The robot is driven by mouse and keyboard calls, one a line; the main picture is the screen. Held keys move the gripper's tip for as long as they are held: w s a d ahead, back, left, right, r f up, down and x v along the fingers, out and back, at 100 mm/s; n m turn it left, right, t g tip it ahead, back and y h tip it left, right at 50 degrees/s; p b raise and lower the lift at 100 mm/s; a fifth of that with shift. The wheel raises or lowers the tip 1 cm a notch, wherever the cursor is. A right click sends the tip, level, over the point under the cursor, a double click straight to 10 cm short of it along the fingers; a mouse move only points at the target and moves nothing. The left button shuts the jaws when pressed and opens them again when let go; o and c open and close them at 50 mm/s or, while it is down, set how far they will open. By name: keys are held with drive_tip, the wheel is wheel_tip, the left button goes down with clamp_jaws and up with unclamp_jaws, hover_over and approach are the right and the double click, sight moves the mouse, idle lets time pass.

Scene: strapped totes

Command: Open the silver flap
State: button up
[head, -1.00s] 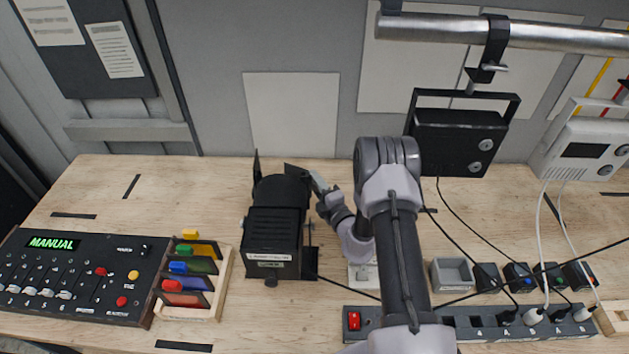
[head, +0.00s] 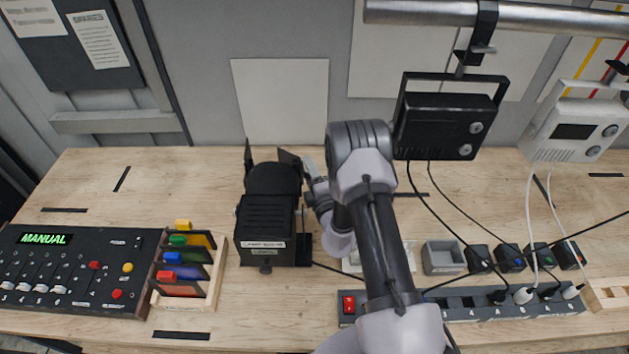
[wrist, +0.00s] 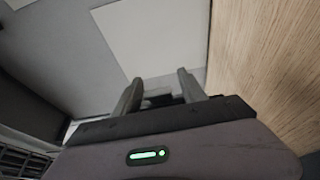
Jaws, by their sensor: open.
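A black stage lamp (head: 266,225) stands on the wooden bench, left of my arm. Thin dark flaps rise at its far end, one at the left (head: 248,156) and one at the right (head: 289,160). I cannot pick out a flap that is clearly silver. My gripper (head: 307,168) is just right of the lamp's far end, partly hidden by my arm. In the wrist view my gripper (wrist: 158,82) is open, its two fingers apart. A small dark shape lies low between them; I cannot tell what it is or whether they touch it.
A control desk (head: 75,268) and a rack of coloured filters (head: 215,272) are at the left. A power strip (head: 470,307), a small grey tray (head: 443,258) and cables lie at the right. A black floodlight (head: 440,127) hangs near the rail (head: 570,18).

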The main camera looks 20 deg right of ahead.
drive_tip(key=s+b, duration=0.5)
drive_tip(key=s, duration=1.2)
drive_tip(key=shift+a, duration=0.45)
